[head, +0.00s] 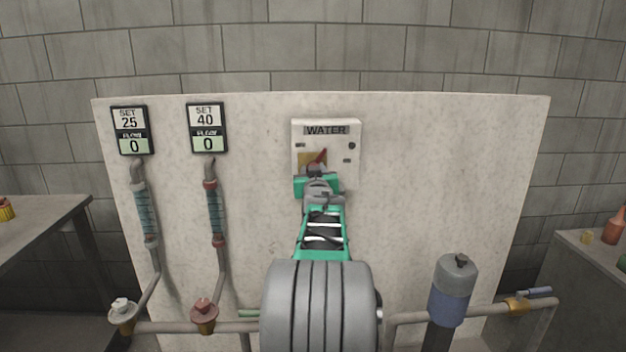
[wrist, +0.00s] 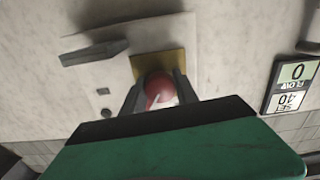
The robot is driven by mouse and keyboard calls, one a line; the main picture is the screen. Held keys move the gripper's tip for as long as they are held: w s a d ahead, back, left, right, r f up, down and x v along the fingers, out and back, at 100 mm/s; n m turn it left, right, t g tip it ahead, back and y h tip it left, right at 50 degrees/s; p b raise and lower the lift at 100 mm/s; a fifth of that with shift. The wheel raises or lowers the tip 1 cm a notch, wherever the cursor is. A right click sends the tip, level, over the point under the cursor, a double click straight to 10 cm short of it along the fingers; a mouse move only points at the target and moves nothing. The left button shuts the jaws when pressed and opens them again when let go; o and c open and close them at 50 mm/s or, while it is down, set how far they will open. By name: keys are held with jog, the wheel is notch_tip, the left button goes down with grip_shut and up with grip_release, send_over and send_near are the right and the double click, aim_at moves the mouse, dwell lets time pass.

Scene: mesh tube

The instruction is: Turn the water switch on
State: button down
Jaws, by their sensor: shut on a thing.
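The water switch is a red lever (head: 321,156) on a brass plate (head: 309,159), mounted in a pale box (head: 326,131) labelled WATER on the upright white panel. In the head view my gripper (head: 318,172) reaches the box from below and covers its lower part. In the wrist view the red lever (wrist: 158,88) sits between the two dark fingers of my gripper (wrist: 157,92), in front of the brass plate (wrist: 158,65). The fingers are shut on the lever. The wrist view is upside down compared with the head view.
Two flow displays (head: 129,131) (head: 207,128) on the left both read 0. Flow tubes (head: 145,212) (head: 215,212) and valve knobs (head: 122,307) (head: 204,312) stand below them. A grey-blue cylinder (head: 453,285) is at lower right. The panel right of the box is clear.

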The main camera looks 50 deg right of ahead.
jog(key=m+b, duration=0.3)
jog(key=m, duration=0.2)
jog(key=shift+f+m, duration=0.1)
jog(key=shift+m, duration=0.2)
jog(key=m+b, duration=0.1)
jog(key=m, duration=0.4)
jog(key=shift+m+b, duration=0.3)
jog(key=shift+b, duration=0.1)
jog(key=c, duration=0.9)
grip_release()
jog(key=shift+c, duration=0.2)
jog(key=v, duration=0.8)
